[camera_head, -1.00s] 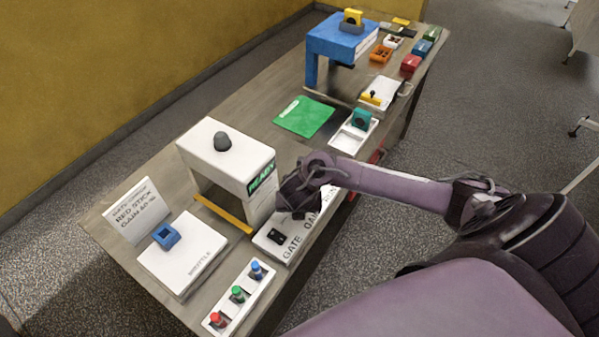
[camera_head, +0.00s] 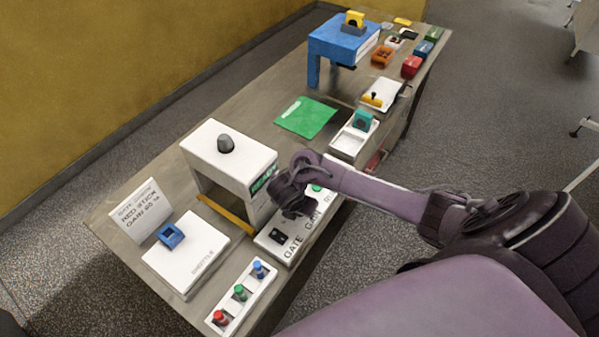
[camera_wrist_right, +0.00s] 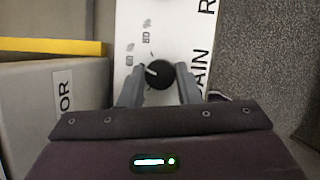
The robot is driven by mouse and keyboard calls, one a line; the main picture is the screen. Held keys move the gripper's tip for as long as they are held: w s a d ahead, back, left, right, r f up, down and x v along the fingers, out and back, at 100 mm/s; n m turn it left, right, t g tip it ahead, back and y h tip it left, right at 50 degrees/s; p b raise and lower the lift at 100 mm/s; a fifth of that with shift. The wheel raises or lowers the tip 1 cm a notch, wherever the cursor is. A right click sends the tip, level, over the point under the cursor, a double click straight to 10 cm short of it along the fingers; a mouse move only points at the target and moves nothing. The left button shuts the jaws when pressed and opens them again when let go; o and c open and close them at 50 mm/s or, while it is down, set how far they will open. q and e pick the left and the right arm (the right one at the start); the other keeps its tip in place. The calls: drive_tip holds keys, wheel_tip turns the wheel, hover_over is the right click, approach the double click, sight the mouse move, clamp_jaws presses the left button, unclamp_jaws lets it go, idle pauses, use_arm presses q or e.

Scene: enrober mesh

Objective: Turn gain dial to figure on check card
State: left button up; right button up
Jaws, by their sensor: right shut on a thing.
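The gain dial (camera_wrist_right: 159,75) is a round black knob with a white pointer line on a white panel. It shows in the right wrist view, where the pointer aims up and left toward small scale figures, too blurred to read surely. My right gripper (camera_wrist_right: 160,88) has one finger on each side of the dial and is shut on it. In the head view my right gripper (camera_head: 296,208) is over the panel (camera_head: 272,246) lettered GATE and GAIN, hiding the dial. My left gripper is not in view.
A white machine with a grey knob (camera_head: 225,145) and a READY sign stands just behind the panel. A yellow bar (camera_wrist_right: 55,48) lies beside the panel. A green sheet (camera_head: 306,117) lies farther back.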

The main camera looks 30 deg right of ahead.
drive_tip(key=shift+w+r, duration=0.1)
drive_tip(key=o, duration=1)
drive_tip(key=shift+a+v, duration=0.25)
drive_tip(key=shift+v, duration=0.85)
drive_tip(key=shift+a+v, duration=0.25)
drive_tip(key=shift+v, duration=0.85)
drive_tip(key=shift+s+d+r, duration=0.15)
drive_tip(key=shift+s+r, duration=0.1)
drive_tip(key=shift+r, duration=0.05)
drive_tip(key=shift+w+a+r, duration=0.1)
drive_tip(key=shift+a+r, duration=0.15)
drive_tip(key=shift+r, duration=0.15)
drive_tip(key=shift+s+r, duration=0.25)
drive_tip(key=shift+r, duration=0.55)
